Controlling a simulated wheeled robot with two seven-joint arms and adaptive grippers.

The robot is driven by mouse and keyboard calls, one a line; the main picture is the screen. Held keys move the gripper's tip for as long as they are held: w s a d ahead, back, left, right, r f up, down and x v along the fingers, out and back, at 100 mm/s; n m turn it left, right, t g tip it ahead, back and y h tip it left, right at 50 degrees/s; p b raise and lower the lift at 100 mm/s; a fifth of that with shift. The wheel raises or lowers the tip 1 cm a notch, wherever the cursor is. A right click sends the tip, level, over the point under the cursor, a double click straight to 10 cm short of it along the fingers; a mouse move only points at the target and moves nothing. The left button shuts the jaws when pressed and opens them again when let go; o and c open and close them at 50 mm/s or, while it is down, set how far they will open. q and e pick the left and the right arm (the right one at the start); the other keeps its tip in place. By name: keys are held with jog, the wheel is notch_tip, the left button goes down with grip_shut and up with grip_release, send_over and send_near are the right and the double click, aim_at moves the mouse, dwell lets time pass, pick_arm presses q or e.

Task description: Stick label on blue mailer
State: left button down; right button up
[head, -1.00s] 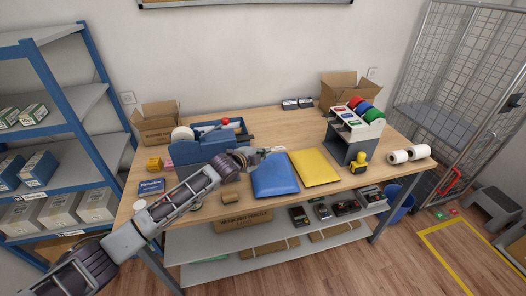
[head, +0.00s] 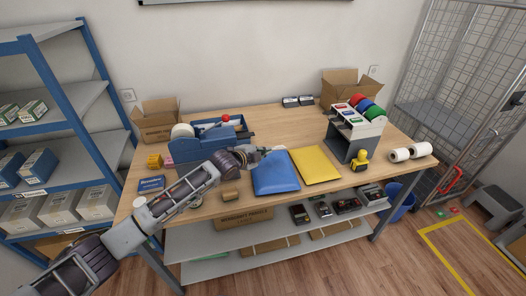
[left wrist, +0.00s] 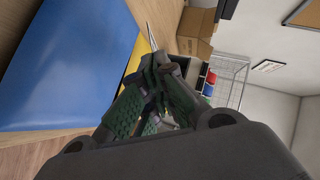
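The blue mailer (head: 275,176) lies flat near the front middle of the table, and it fills the left of the left wrist view (left wrist: 65,62). My left gripper (head: 263,151) is just above the mailer's back left edge, with its fingers pointing right. In the left wrist view the fingertips (left wrist: 155,66) are close together on a thin pale strip, seen nearly edge-on, which looks like the label (left wrist: 152,37). The label is apart from the mailer's face as far as I can see. My right gripper is not in view.
A yellow mailer (head: 315,165) lies right of the blue one. A blue dispenser (head: 195,148) stands behind my left arm. A grey rack with coloured rolls (head: 352,135), a yellow hand tool (head: 361,161) and white rolls (head: 410,153) stand to the right.

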pick_arm(q)
jog(key=shift+f+b, duration=2.4)
jog(key=shift+f, duration=0.35)
jog(key=shift+f+b, duration=0.4)
jog(key=shift+f, duration=0.8)
jog(key=shift+f+b, duration=0.25)
jog(key=shift+b, duration=0.05)
jog(key=c, duration=1.6)
grip_release()
jog(key=shift+o, duration=0.2)
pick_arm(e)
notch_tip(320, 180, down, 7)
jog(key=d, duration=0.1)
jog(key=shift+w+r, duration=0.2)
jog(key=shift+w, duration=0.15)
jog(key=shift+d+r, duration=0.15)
